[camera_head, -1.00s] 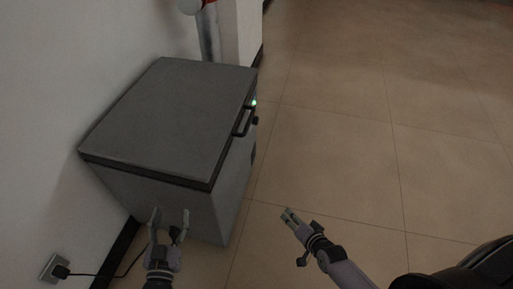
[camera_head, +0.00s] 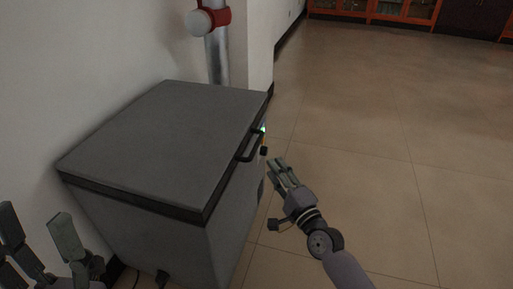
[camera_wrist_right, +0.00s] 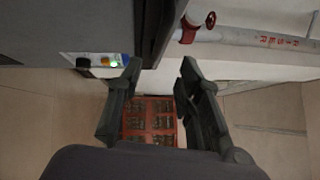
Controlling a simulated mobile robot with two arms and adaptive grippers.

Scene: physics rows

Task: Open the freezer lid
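The grey chest freezer (camera_head: 150,228) stands against the wall, and its flat lid (camera_head: 165,140) is closed. A dark handle (camera_head: 246,148) sticks out from the lid's right edge. My right gripper (camera_head: 279,169) is just right of the handle, apart from it and a little lower. In the right wrist view, my right gripper (camera_wrist_right: 155,82) has its fingers spread with nothing between them; the freezer's side panel (camera_wrist_right: 103,61) with a green light shows above. My left gripper (camera_head: 38,228) is at the lower left in front of the freezer, its fingers spread and empty.
A metal pipe (camera_head: 217,55) with a red and white fitting (camera_head: 207,20) rises behind the freezer beside a wall corner. The tiled floor (camera_head: 380,130) to the right is clear. An orange cabinet (camera_head: 385,10) stands far back.

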